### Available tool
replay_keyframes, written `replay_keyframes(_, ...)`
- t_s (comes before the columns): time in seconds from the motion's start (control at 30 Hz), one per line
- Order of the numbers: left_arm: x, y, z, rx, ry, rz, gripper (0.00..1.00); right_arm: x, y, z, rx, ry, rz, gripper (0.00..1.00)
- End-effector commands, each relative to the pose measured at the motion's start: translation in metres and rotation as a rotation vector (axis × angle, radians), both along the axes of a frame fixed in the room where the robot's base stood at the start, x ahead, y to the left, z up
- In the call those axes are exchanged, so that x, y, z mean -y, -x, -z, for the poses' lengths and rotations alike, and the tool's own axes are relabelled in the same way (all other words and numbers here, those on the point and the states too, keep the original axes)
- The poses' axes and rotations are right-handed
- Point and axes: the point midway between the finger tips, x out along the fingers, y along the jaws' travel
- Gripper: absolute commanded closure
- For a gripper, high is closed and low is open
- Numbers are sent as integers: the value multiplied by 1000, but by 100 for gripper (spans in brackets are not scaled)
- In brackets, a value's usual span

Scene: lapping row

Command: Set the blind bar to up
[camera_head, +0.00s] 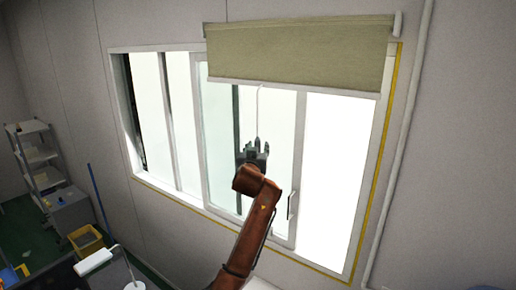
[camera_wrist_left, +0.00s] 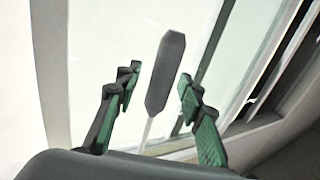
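The olive-green blind (camera_head: 300,50) covers only the top of the window. Its pale bottom bar (camera_head: 290,87) hangs level above the glass. A thin pale cord (camera_head: 258,105) hangs from the blind to my left gripper (camera_head: 253,152). In the left wrist view, a dark grey elongated pull handle (camera_wrist_left: 166,72) on the thin cord lies between the two green-padded fingers of my left gripper (camera_wrist_left: 158,88). The fingers are open, with a visible gap on each side of the handle. My right gripper is not in view.
The white-framed window (camera_head: 172,120) has a handle (camera_head: 292,205) right of my arm. A pipe (camera_head: 398,150) runs down the wall at right. A shelf (camera_head: 40,160), a yellow bin (camera_head: 86,241) and a blue pole (camera_head: 98,195) stand at lower left.

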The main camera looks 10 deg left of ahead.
Motion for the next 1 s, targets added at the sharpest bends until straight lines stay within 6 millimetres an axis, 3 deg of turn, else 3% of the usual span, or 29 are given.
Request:
replay_keyframes(0.27,1,9,1,1,1,0,64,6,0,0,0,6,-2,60)
replay_keyframes(0.8,6,96,0,1,1,2,64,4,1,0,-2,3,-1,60)
replay_keyframes(1.0,6,115,1,0,0,0,64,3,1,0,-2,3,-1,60)
